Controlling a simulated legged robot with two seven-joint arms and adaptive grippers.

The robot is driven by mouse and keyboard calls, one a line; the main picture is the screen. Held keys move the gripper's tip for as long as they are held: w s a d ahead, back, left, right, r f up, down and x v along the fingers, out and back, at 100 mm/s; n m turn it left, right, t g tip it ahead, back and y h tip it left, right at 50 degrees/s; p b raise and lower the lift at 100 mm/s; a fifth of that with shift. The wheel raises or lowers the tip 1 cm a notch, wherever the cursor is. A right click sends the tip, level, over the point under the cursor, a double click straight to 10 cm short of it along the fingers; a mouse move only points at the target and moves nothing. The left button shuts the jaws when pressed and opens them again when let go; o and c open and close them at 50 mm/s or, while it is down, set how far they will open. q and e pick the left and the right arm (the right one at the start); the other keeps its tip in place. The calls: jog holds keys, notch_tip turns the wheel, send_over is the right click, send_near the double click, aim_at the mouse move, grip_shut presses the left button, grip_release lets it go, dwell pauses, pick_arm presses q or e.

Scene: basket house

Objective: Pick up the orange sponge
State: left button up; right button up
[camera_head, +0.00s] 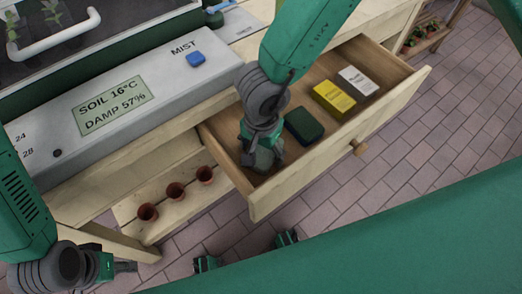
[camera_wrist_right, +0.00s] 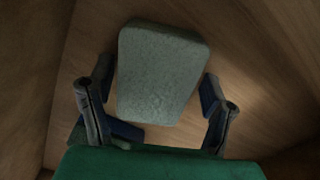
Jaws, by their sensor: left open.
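No orange sponge shows in either view. My right gripper (camera_head: 262,152) reaches down into the open drawer (camera_head: 290,192). A grey-green, rounded block (camera_wrist_right: 160,75), perhaps a sponge, lies on the drawer floor below it; in the head view it (camera_head: 266,160) is partly hidden by the fingers. In the right wrist view the gripper's fingers (camera_wrist_right: 158,105) are spread on either side of the block, with a gap at the right finger. A dark green block (camera_head: 304,126) lies beside it in the drawer. My left gripper (camera_head: 125,267) is open and empty at the lower left.
A yellow packet (camera_head: 333,99) and a white packet (camera_head: 357,81) lie further along the drawer. Drawer walls stand close around the right gripper. A grey panel (camera_head: 130,100) lies above. Brick floor is clear at right.

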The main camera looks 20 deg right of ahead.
aim_at(263, 149)
jog(key=shift+d, duration=0.2)
jog(key=c, duration=0.4)
pick_arm(q)
jog(key=shift+d+r, duration=0.15)
jog(key=shift+d, duration=0.25)
pick_arm(e)
jog(key=shift+d, duration=0.2)
jog(key=shift+c, duration=0.4)
jog(key=shift+a+r, duration=0.15)
jog(key=shift+r, duration=0.25)
pick_arm(q)
notch_tip(263, 149, up, 4)
jog(key=p, duration=0.4)
jog(key=shift+a, duration=0.1)
pick_arm(e)
notch_tip(263, 149, up, 9)
jog(key=shift+r, duration=0.1)
